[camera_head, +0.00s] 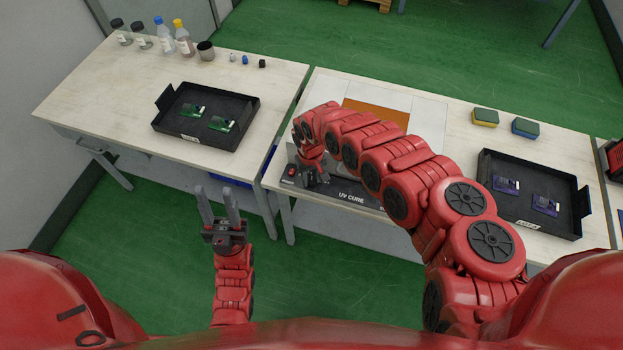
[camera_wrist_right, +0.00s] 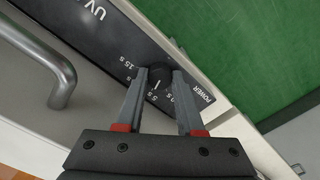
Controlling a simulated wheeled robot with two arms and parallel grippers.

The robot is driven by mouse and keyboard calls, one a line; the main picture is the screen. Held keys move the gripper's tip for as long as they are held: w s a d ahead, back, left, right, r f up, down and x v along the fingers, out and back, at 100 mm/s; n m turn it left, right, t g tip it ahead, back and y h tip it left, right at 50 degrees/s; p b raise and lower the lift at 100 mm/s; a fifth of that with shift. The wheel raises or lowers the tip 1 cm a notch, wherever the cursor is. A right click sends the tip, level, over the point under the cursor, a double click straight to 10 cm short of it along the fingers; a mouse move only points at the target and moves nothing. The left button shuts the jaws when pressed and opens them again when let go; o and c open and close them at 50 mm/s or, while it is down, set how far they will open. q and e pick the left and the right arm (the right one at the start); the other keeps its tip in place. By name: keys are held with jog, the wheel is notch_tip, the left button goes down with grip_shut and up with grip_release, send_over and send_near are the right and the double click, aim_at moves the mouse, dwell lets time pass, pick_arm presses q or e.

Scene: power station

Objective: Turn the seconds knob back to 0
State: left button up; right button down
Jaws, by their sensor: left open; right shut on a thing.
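The UV CURE machine (camera_head: 350,197) stands at the front edge of the right-hand table, its dark front panel partly hidden by my right arm. In the right wrist view its black round seconds knob (camera_wrist_right: 159,72) sits between printed second marks, with the word POWER to its right. A small light pointer line on the knob faces down toward the gripper body. My right gripper (camera_wrist_right: 159,75) is shut on the knob, one finger on each side. In the head view that gripper (camera_head: 307,172) is at the machine's left end. My left gripper (camera_head: 220,195) is open and empty above the floor.
A metal handle (camera_wrist_right: 65,80) sits beside the panel. A black tray (camera_head: 247,125) with green boards lies on the left table. Another tray (camera_head: 563,231) with purple boards and two sponges (camera_head: 485,117) are on the right. Bottles stand at the back left.

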aim_at(311, 181)
jog(key=shift+n, duration=0.4)
jog(key=c, duration=0.5)
grip_release()
notch_tip(311, 181, up, 17)
jog(key=shift+a+r+b, duration=0.15)
jog(key=shift+r+b, duration=0.05)
jog(key=shift+b, duration=0.25)
